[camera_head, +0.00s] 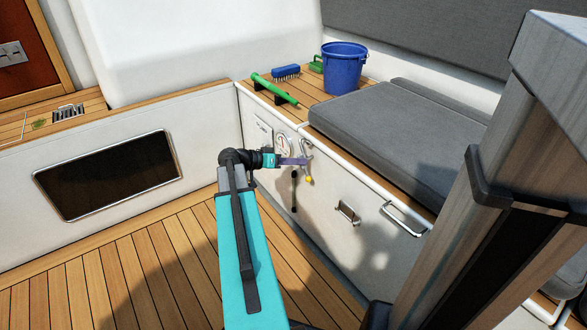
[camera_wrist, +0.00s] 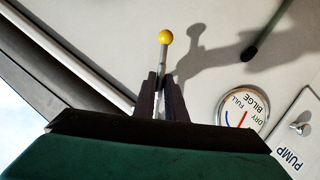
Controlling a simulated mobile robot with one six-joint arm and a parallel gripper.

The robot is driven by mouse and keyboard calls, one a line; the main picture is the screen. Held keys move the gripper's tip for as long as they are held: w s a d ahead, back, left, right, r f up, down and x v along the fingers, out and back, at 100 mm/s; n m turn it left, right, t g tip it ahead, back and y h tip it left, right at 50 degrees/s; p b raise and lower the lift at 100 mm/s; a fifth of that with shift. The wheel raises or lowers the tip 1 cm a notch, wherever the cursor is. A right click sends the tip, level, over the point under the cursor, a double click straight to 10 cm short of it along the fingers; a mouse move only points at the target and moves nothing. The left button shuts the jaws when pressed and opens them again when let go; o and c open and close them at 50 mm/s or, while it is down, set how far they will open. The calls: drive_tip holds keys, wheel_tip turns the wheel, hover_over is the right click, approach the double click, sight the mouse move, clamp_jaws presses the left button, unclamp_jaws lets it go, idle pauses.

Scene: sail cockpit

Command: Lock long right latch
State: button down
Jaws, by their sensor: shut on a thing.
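My gripper (camera_wrist: 161,97) is shut on a thin metal lever with a yellow ball knob (camera_wrist: 166,37). The dark fingers close around the lever's shaft, and the knob sticks out beyond them. In the head view my gripper (camera_head: 297,161) is at the white locker front, and the yellow knob (camera_head: 309,179) shows just below it. The lever's base is hidden. A slim black handle (camera_head: 294,190) is on the locker front below my gripper. No label shows which part is the long right latch.
A round bilge gauge (camera_wrist: 243,112) and a PUMP panel (camera_wrist: 298,130) are close by. A rail handle (camera_head: 403,219) sticks out at right. A blue bucket (camera_head: 344,67), brush (camera_head: 286,71) and green-handled tool (camera_head: 274,88) are on the bench beside a grey cushion (camera_head: 400,125).

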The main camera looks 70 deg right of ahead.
drive_tip(key=shift+a+m+t+h+b, duration=0.15)
drive_tip(key=shift+m+t+h+b, duration=0.15)
drive_tip(key=shift+m+t+b, duration=0.95)
drive_tip(key=shift+a+m+t+h+b, duration=0.25)
drive_tip(key=shift+m+b, duration=0.5)
drive_tip(key=shift+b, duration=1.15)
drive_tip(key=shift+d, duration=0.2)
drive_tip(key=c, duration=1.8)
unclamp_jaws()
drive_tip(key=shift+r, duration=0.1)
drive_tip(key=shift+c, duration=0.2)
drive_tip(key=p+v, duration=0.4)
drive_tip(key=v, duration=0.9)
drive_tip(key=shift+w+a+p, duration=0.25)
drive_tip(key=shift+a+p, duration=0.1)
drive_tip(key=shift+p, duration=0.05)
